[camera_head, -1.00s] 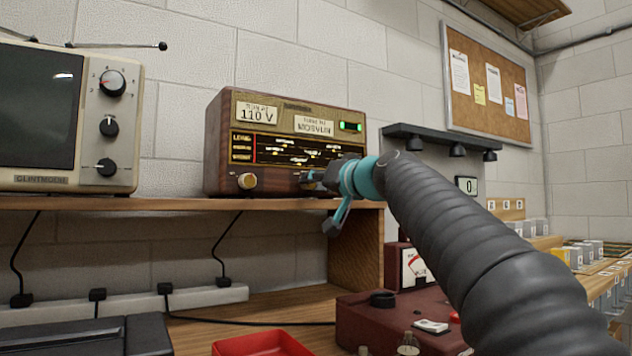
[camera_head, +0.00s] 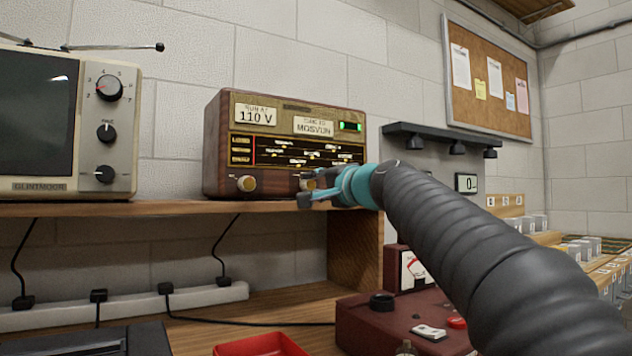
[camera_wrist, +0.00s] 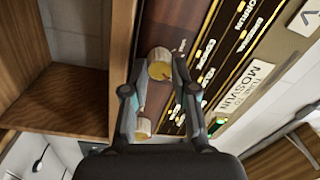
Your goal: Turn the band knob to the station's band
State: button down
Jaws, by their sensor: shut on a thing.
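The brown wooden radio (camera_head: 214,150) stands on the shelf. Its lit dial (camera_head: 300,150) has a red line at the far left, and two blurred band labels (camera_head: 241,150) sit beside it. A station card (camera_head: 313,127) reads MOSVUN. The left knob (camera_head: 246,183) is free. My gripper (camera_head: 306,188) is at the middle knob, coming from the right. In the wrist view its fingertips are shut on either side of that cream knob (camera_wrist: 160,66). Another knob (camera_wrist: 143,128) shows lower between the fingers; the head view hides it behind my gripper.
A television (camera_head: 108,130) stands left on the same wooden shelf (camera_head: 170,208). Below are a power strip (camera_head: 200,297), a red tray (camera_head: 262,345) and a dark red device (camera_head: 365,325). A lamp rail (camera_head: 440,136) hangs right.

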jog(key=shift+m, duration=0.7)
jog(key=c, duration=0.9)
grip_release()
jog(key=v, duration=1.2)
jog(key=shift+f, duration=0.15)
